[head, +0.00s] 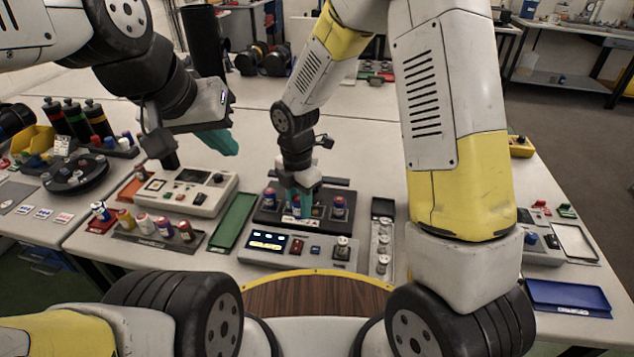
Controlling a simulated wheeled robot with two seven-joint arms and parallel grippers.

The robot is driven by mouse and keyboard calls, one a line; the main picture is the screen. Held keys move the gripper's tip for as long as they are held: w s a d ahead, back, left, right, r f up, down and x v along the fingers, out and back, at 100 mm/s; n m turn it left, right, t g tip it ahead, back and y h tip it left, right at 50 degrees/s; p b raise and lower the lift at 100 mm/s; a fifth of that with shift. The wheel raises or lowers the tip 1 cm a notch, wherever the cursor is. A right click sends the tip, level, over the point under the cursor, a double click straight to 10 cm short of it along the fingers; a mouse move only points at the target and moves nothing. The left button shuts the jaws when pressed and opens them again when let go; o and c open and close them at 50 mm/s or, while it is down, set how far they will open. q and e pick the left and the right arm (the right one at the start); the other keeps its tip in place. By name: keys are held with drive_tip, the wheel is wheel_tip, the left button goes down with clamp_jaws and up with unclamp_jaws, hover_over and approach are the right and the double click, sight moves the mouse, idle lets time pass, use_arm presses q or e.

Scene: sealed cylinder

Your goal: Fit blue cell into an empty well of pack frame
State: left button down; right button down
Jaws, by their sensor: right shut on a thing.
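The black pack frame (318,226) lies on the table in front of me. My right gripper (298,206) points down over the middle of the frame, shut on a blue cell (297,210) between those two. The fingers partly cover the held cell, and I cannot tell whether it is seated in a well. My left gripper (224,143) is raised over the table, left of the frame and apart from it; its finger gap is not clear.
A rack (145,240) with several coloured cells stands at left, beside a green tray (233,222). A grey control panel (290,250) lies before the frame. A narrow tray (383,205) with silver cells stands to its right. The table behind is mostly clear.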

hover_over(316, 212)
drive_tip(key=shift+w+f, duration=0.1)
drive_tip(key=shift+f, duration=1.95)
drive_tip(key=shift+f, duration=0.15)
drive_tip(key=shift+f, duration=0.15)
drive_tip(key=c, duration=1.1)
unclamp_jaws()
drive_tip(key=shift+o, duration=0.2)
